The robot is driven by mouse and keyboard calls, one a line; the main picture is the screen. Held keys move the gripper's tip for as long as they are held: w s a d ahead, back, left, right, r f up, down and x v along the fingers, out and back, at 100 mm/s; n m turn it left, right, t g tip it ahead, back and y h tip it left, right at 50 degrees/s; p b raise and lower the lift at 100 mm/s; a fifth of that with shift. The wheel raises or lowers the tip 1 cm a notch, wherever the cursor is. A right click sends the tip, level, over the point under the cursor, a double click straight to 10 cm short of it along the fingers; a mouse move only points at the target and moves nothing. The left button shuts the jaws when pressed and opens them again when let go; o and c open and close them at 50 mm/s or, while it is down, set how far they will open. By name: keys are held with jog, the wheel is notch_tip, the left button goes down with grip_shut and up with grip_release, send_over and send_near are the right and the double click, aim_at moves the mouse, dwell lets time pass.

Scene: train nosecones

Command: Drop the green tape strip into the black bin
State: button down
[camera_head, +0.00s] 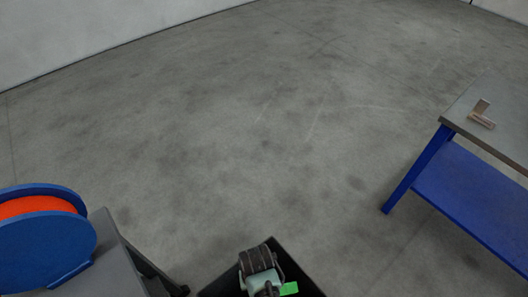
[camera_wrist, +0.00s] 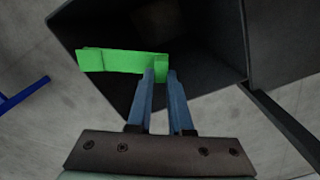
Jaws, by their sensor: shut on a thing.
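The green tape strip (camera_wrist: 118,61) is in my gripper (camera_wrist: 161,74), pinched at its right end between the two blue fingertips in the wrist view. The rest of the strip sticks out to the left. The black bin (camera_wrist: 262,45) lies below the gripper in the wrist view, and the strip is over its opening, with the left end near the bin's left rim. In the head view the bin (camera_head: 299,262) is at the bottom edge, and my gripper covers part of it. A small piece of the green strip (camera_head: 289,288) shows beside the gripper there. The fingertips are hidden in the head view.
A grey cart top (camera_head: 110,262) with a blue reel holding orange material (camera_head: 45,237) stands at the lower left. A blue-legged workbench (camera_head: 500,110) with a small tan bracket (camera_head: 482,116) is at the right. The concrete floor between them is clear.

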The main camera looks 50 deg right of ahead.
notch_tip(320, 180, down, 6)
jog(key=b, duration=0.5)
jog(key=shift+r, duration=0.15)
jog(key=c, duration=0.8)
grip_release()
jog(key=shift+o, duration=0.2)
jog(key=shift+r, duration=0.15)
notch_tip(320, 180, up, 13)
jog(key=shift+f+p, duration=0.15)
jog(key=shift+p, duration=0.8)
